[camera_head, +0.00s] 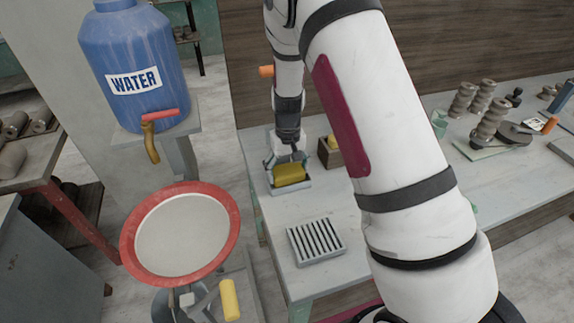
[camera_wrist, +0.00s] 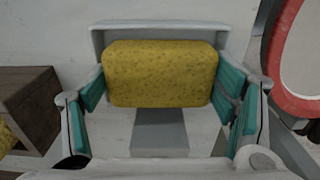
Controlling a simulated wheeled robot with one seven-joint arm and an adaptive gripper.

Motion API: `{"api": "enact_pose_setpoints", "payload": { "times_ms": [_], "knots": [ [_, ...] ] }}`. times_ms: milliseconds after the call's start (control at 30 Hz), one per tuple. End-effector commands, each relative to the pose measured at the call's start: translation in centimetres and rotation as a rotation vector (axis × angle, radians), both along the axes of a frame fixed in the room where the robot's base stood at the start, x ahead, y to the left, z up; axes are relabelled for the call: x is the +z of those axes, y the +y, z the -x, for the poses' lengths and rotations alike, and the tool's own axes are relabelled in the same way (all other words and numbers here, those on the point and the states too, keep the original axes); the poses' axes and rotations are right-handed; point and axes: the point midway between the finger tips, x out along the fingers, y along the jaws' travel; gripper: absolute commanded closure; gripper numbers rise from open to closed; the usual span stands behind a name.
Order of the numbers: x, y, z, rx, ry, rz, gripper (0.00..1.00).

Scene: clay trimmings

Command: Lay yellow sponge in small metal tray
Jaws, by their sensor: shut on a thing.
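The yellow sponge (camera_head: 289,174) is between the fingers of my gripper (camera_head: 288,160) at the left end of the table. In the wrist view the sponge (camera_wrist: 158,74) has a teal finger pad against each side, and my gripper (camera_wrist: 160,92) is shut on it. The small metal tray (camera_head: 292,190) is under and around the sponge. Its grey rim also shows behind the sponge in the wrist view (camera_wrist: 150,25). I cannot tell whether the sponge touches the tray floor.
A small wooden box (camera_head: 329,154) with something yellow in it stands right of the tray. A slatted grey rack (camera_head: 316,241) lies nearer on the table (camera_head: 345,205). A red-rimmed basin (camera_head: 232,232) stands left, below a blue water jug (camera_head: 140,60). Stacked clay pieces (camera_head: 490,118) stand far right.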

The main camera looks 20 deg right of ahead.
Motion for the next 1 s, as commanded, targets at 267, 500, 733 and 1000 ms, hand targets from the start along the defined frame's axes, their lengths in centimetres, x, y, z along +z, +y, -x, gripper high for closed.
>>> {"api": "enact_pose_setpoints", "payload": {
  "times_ms": [267,500,733,1000],
  "knots": [
    [-0.37,-0.02,0.02,-0.001,0.000,0.000,0.44],
    [-0.35,-0.02,0.01,0.000,0.000,0.000,0.01],
    [-0.35,-0.02,0.00,0.000,0.000,0.000,0.00],
    [0.60,0.01,-0.09,-0.001,-0.003,-0.001,0.00]
  ]
}}
